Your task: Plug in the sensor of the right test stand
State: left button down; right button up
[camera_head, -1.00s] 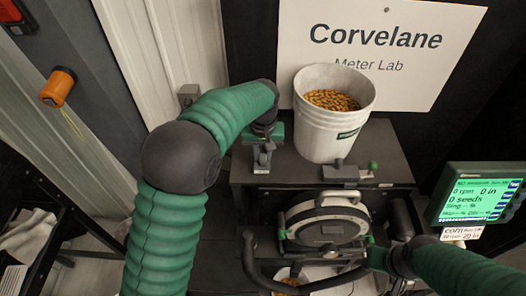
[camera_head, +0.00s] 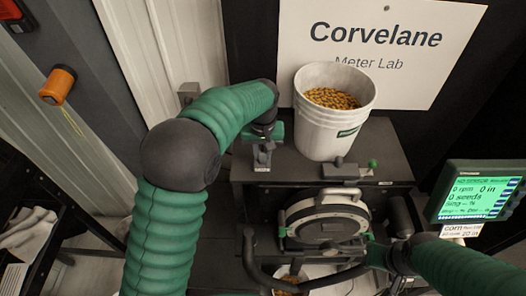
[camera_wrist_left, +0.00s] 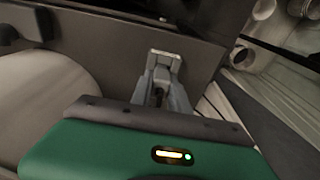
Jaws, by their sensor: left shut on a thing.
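My left gripper (camera_head: 263,150) is above the left part of the dark stand top (camera_head: 295,172), beside the white bucket. In the left wrist view its grey fingers (camera_wrist_left: 160,88) are shut on a small dark thing, mostly hidden between them; I cannot tell whether it is the sensor plug. The round seed meter (camera_head: 327,222) with a light rim and handle sits in the stand front. A black cable or hose (camera_head: 305,286) loops below it. The monitor (camera_head: 475,192) appears to read "NO SENSOR". My right arm (camera_head: 450,265) reaches the meter's right side; its fingers are not clear.
A white bucket (camera_head: 333,130) of yellow seeds stands on the stand top. A "Corvelane" sign (camera_head: 375,38) is behind. An orange object (camera_head: 58,85) hangs at left.

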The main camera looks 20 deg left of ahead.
pick_arm(q)
jog(key=shift+f, duration=0.35)
pick_arm(e)
jog(key=shift+f, duration=0.15)
